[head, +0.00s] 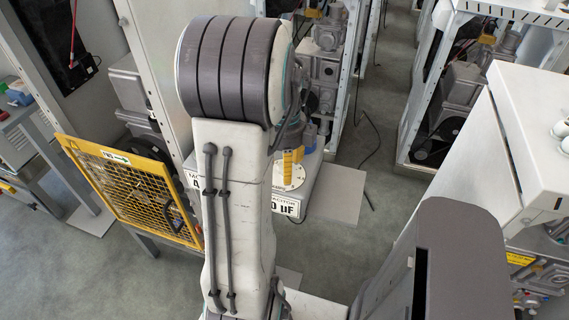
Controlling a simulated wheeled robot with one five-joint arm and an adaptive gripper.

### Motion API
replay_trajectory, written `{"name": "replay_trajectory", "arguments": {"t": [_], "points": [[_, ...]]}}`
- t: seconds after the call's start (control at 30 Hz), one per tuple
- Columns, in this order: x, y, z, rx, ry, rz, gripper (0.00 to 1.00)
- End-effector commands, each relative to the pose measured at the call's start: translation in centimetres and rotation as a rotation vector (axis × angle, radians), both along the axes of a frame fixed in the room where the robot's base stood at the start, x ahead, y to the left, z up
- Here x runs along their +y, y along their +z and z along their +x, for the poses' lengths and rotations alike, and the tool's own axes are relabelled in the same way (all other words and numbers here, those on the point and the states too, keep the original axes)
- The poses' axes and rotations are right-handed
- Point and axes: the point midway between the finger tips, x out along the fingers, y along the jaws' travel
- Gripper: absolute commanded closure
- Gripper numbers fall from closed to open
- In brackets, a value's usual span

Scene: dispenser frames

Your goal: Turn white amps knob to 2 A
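A pale box (318,172) with front labels stands behind my arm. A cut-off label (197,182) showing an "A" is at the arm's left edge. A label (285,206) ending in "0 uF" is on the right, below a round white dial (287,180). My arm covers the middle of the box; I cannot make out a white amps knob. My gripper (291,160) is mostly hidden behind the arm; a yellow part, apparently its finger, shows just above or against the white dial. I cannot tell whether it touches it, or whether it is open.
A yellow mesh guard (130,190) stands at the left, close to the arm. White racks with grey machinery (465,85) stand at the right and back. A white cabinet (520,140) is at the near right. A dark cable (372,150) lies on the open grey floor between them.

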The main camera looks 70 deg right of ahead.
Motion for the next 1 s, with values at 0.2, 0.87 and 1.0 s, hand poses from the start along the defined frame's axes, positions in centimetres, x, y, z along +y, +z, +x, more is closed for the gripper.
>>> {"name": "replay_trajectory", "arguments": {"t": [0.2,0.87,1.0], "points": [[0.00,0.01,0.00,0.000,0.000,0.000,0.69],[0.03,-0.10,-0.01,0.000,0.056,0.001,0.99],[0.05,-0.15,0.00,0.000,0.139,0.002,0.99]]}}
